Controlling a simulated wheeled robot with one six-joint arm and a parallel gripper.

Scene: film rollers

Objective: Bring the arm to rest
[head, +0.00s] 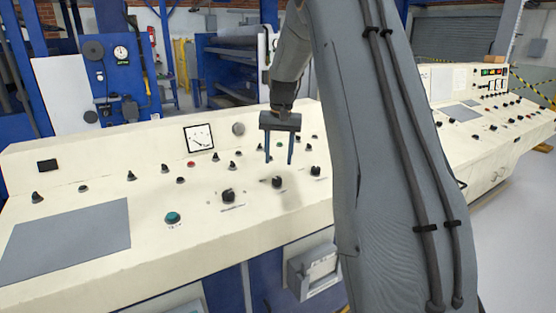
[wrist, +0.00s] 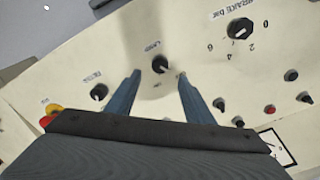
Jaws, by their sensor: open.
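My gripper (head: 279,145) hangs from my raised arm over the right part of a cream control console (head: 70,165). Its two blue fingers point down and stand apart, with nothing between them. In the wrist view my gripper (wrist: 160,85) is open above the panel. A black knob (wrist: 160,64) shows between and beyond the fingertips. My grey arm hides part of the console's right side in the head view.
The console carries several black knobs (head: 228,195), a teal button (head: 172,218), a square meter (head: 199,138) and a flat grey panel (head: 65,240). A second console (head: 480,125) stands at right. Blue machinery (head: 235,65) is behind. Grey floor (head: 525,210) is clear at right.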

